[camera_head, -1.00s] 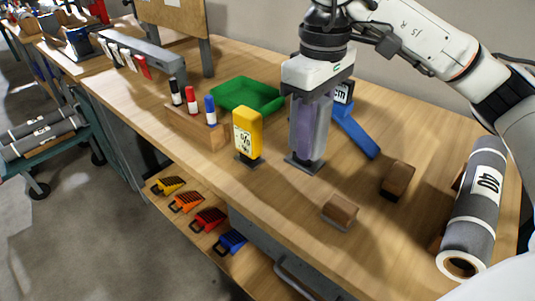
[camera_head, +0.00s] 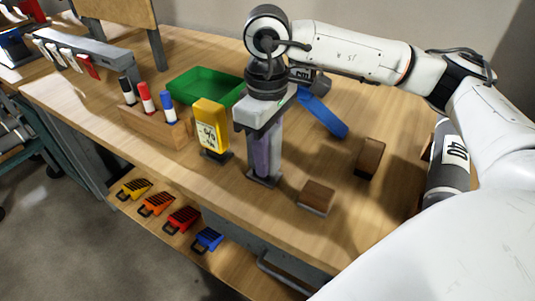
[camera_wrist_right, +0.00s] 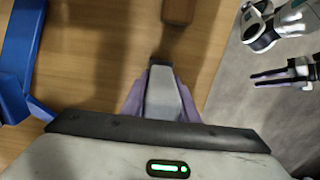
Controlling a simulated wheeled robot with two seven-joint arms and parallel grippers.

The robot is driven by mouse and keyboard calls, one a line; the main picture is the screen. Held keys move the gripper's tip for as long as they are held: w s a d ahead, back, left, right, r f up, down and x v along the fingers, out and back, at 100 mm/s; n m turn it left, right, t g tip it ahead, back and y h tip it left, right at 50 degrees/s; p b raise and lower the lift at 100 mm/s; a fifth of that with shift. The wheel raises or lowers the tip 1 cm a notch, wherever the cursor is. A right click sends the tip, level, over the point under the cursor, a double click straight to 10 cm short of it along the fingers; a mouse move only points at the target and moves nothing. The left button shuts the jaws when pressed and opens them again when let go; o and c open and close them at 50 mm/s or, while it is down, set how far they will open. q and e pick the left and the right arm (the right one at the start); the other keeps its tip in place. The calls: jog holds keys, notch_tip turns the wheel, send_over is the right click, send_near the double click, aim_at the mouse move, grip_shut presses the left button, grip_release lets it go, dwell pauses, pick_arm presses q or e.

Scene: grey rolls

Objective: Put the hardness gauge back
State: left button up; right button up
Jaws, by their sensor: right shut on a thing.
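The hardness gauge appears to be the slim grey device (camera_head: 275,150), upright on a small dark foot (camera_head: 262,179) on the bench. My right gripper (camera_head: 264,155) points down from above and is shut on it, with purple fingers on its sides. In the right wrist view the grey gauge (camera_wrist_right: 164,96) sits between the purple fingers. Its lower part and the foot look close together; I cannot tell whether they touch. My left gripper (camera_wrist_right: 284,78) shows small at the right of the right wrist view, away from the bench, its two dark fingers apart and empty.
A yellow meter (camera_head: 210,128) stands to the left of the gauge. Behind are a green tray (camera_head: 205,88) and a blue tool (camera_head: 322,116). Marker pens stand in a wooden block (camera_head: 150,122). Two brown blocks (camera_head: 317,195) (camera_head: 369,157) and a grey roll (camera_head: 447,170) lie to the right.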

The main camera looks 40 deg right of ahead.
jog(key=shift+r, duration=0.1)
jog(key=shift+f, duration=0.2)
jog(key=o, duration=1)
